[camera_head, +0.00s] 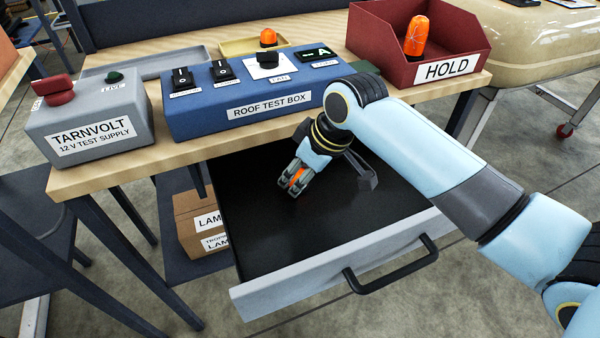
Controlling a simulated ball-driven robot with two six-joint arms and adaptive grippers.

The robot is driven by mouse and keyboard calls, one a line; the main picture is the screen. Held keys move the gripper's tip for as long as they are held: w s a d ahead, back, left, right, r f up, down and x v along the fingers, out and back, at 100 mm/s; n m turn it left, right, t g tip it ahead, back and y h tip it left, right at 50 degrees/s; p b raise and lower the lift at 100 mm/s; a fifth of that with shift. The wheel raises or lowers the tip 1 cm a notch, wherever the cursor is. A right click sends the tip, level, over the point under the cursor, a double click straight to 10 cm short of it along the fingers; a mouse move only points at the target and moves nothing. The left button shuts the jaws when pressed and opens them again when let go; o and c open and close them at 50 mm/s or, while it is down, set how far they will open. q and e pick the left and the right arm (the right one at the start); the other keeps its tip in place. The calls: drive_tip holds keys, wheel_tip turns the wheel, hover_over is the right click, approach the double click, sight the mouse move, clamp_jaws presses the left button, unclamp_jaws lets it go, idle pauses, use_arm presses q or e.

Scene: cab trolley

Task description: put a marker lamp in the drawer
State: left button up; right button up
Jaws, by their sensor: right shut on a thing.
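The drawer (300,245) below the bench is pulled open, with a dark floor, a grey front and a black handle. My right gripper (297,183) reaches down into the drawer space and is shut on an orange marker lamp (300,177). The fingers hide most of that lamp, and I cannot tell whether it touches the drawer floor. Another orange lamp (416,36) stands upright in the red HOLD bin (480,65). My left gripper is not in view.
A grey TARNVOLT test supply (90,130) with a red knob stands on the bench's left end. A yellow tray (232,47) and a grey tray (150,66) lie behind the boxes. Cardboard boxes (190,205) sit on the shelf below. The drawer's front part is clear.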

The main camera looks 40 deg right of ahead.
drive_tip(key=shift+f, duration=0.1)
drive_tip(key=o, duration=1.2)
drive_tip(key=shift+c, duration=0.2)
drive_tip(key=p+v, duration=0.2)
drive_tip(key=v, duration=1)
drive_tip(key=shift+p, duration=0.3)
